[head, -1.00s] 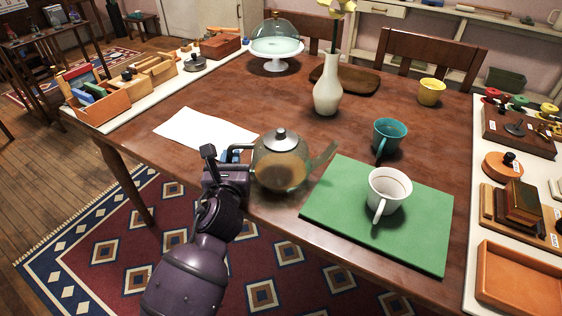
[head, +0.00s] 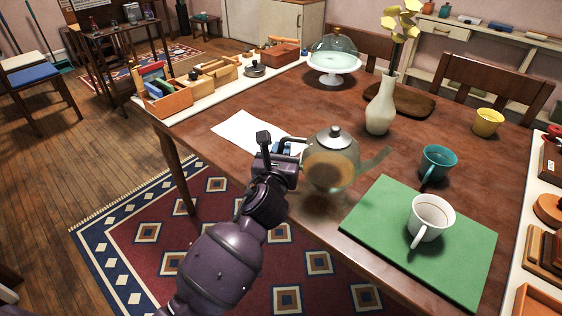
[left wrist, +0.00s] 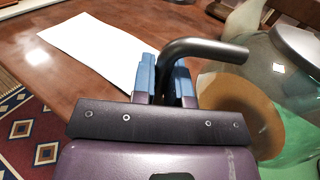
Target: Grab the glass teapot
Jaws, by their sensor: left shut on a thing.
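The glass teapot (head: 330,165) has a clear rounded body with amber liquid inside, a grey lid with a dark knob, a spout pointing right and a dark handle on its left. My left gripper (head: 286,150) is shut on the handle, and the teapot looks held a little above the table's front edge, roughly upright. In the left wrist view the blue fingertips (left wrist: 161,75) close on the curved dark handle (left wrist: 205,48), with the glass body (left wrist: 280,100) to the right. My right gripper is not in view.
A green mat (head: 385,230) with a white mug (head: 432,220) lies right of the teapot. A teal mug (head: 438,163), a white vase (head: 381,108) and white paper (head: 245,131) are also on the wooden table (head: 300,97). The table's far left middle is clear.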

